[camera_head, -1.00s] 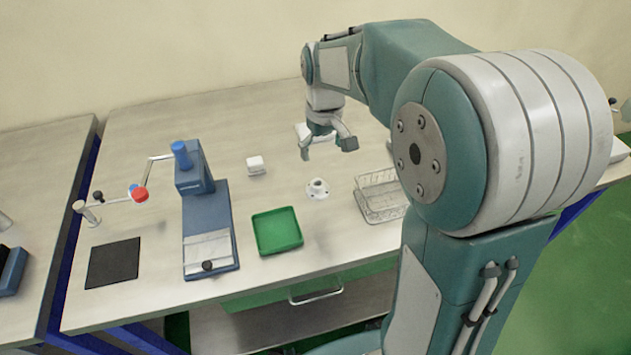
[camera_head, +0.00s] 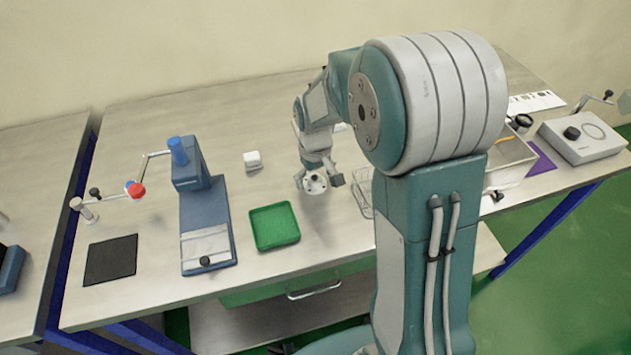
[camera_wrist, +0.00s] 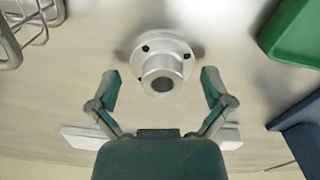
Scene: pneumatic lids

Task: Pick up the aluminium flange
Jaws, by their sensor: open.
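The aluminium flange (camera_head: 315,185) stands upright on the table, a round base with small dark holes and a hollow hub. In the wrist view the flange (camera_wrist: 162,66) is at the top middle, its hub opening facing the camera. My gripper (camera_head: 320,183) is low over the table at the flange, its fingers on either side in the head view. In the wrist view my gripper (camera_wrist: 161,88) is open, with clear gaps between each finger and the hub. The fingers do not appear to touch the flange.
A green tray (camera_head: 274,227) lies left of the flange, with a blue press (camera_head: 207,222) beyond it. A wire basket (camera_head: 363,199) stands close on the right, partly hidden by my arm. A small white block (camera_head: 252,160) is behind. Bare table lies in front of the flange.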

